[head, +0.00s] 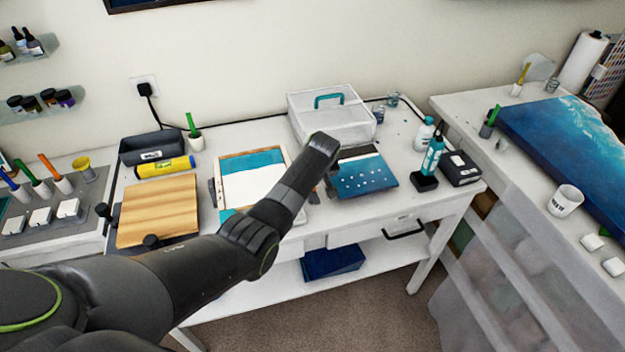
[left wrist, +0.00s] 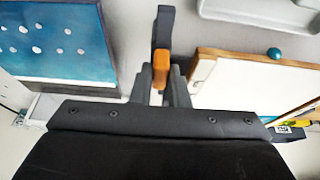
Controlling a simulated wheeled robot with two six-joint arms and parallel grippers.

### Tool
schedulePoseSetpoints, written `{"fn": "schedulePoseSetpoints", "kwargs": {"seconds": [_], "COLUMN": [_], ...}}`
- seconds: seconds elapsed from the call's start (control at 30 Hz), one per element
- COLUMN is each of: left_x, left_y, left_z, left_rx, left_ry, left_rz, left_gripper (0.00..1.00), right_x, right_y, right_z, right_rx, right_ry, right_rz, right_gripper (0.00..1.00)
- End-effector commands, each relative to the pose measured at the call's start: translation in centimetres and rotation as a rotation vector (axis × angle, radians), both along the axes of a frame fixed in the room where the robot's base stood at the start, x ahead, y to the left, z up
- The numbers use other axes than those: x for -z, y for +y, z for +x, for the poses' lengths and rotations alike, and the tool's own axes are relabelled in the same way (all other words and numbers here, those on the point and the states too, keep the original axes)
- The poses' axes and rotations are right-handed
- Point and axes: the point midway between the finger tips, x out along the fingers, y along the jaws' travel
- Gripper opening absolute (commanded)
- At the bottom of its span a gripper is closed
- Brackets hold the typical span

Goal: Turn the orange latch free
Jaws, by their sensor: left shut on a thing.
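The orange latch (left wrist: 161,64) shows in the left wrist view as a short orange piece beside a dark grey upright part (left wrist: 164,28). My left gripper (left wrist: 162,84) is shut on the latch, its dark fingers on either side of it. In the head view my left arm reaches over the middle of the white table, and its wrist hides the latch and most of the gripper. My right gripper is in neither view.
A wood-framed board (head: 235,160) with teal and white lies left of my wrist. A blue dotted panel (head: 365,178) lies right of it. A white case (head: 335,116) stands behind.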

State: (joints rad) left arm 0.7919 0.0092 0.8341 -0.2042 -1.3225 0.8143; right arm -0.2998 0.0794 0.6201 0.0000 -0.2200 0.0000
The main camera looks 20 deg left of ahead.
Motion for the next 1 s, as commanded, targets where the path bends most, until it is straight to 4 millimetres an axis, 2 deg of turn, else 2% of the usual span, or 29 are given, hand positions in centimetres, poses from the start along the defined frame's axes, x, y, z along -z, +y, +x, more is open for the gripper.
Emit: {"fn": "schedulePoseSetpoints", "kwargs": {"seconds": [0.07, 0.1, 0.23, 0.67, 1.0], "left_x": [-0.2, -0.2, -0.1, -0.5, -4.3], "left_y": [0.0, 0.0, 0.0, -0.1, -1.1], "left_z": [0.1, 0.1, 0.1, -0.1, -1.4], "left_rx": [-0.001, -0.001, -0.001, 0.001, 0.002], "left_ry": [-0.003, -0.004, -0.002, -0.003, -0.005], "left_rz": [0.0, 0.0, 0.0, 0.0, -0.001], "left_gripper": [0.0, 0.18, 0.35, 0.36, 0.36], "right_x": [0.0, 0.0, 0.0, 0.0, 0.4], "right_y": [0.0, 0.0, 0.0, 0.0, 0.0], "right_z": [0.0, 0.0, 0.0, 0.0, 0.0], "right_rx": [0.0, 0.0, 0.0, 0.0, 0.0], "right_ry": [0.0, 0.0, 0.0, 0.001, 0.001], "right_rz": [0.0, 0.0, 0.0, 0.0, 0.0], "right_gripper": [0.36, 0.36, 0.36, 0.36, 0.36]}}
